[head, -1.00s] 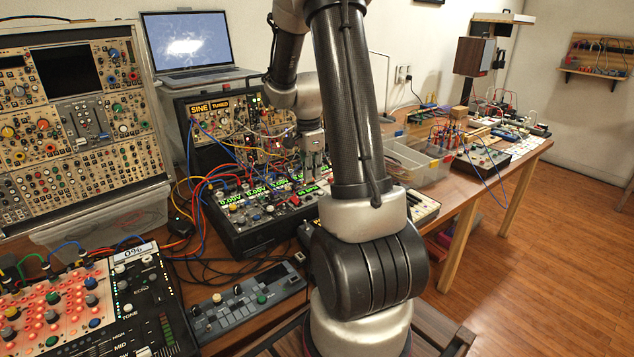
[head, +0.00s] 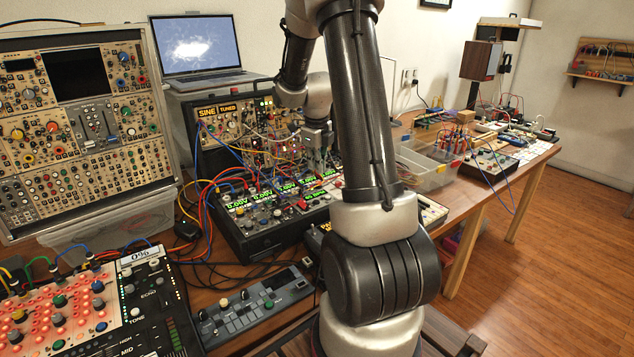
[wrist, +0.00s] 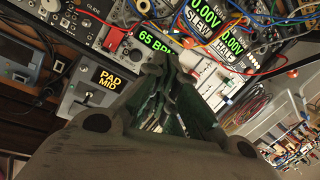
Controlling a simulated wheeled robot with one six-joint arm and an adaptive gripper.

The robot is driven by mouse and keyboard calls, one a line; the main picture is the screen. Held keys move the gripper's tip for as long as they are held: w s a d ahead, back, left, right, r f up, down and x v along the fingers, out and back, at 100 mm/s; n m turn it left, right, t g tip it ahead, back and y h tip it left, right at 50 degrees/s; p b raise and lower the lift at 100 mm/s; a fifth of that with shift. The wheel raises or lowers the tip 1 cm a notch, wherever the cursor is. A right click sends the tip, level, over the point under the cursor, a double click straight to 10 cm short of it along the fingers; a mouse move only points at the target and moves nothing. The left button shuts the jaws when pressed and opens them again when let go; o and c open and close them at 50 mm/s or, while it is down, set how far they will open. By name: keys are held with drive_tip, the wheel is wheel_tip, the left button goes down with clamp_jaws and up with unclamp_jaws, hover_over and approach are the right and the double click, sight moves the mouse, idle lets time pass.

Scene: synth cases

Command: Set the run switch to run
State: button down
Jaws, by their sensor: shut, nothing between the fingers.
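My gripper (head: 320,160) hangs from the arm over the black synth case (head: 262,236), close above its front module row. In the wrist view my gripper (wrist: 168,62) is shut with nothing between its fingers. Its fingertips are just below a green display reading 65 BPM (wrist: 154,40), at the module panel; I cannot tell whether they touch it. Knobs and a small light show beside that display. I cannot pick out the run switch or its position; the fingers may hide it.
Patch cables (head: 236,150) arch over the modules around my gripper. A box with a PAD MID display (wrist: 107,79) stands in front of the case. A laptop (head: 200,50) is behind, clear bins (head: 425,168) to the right, and a controller (head: 250,308) in front.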

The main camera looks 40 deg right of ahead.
sight(317, 194)
drive_tip(key=x, duration=0.9)
drive_tip(key=shift+f, duration=0.35)
drive_tip(key=shift+d, duration=0.1)
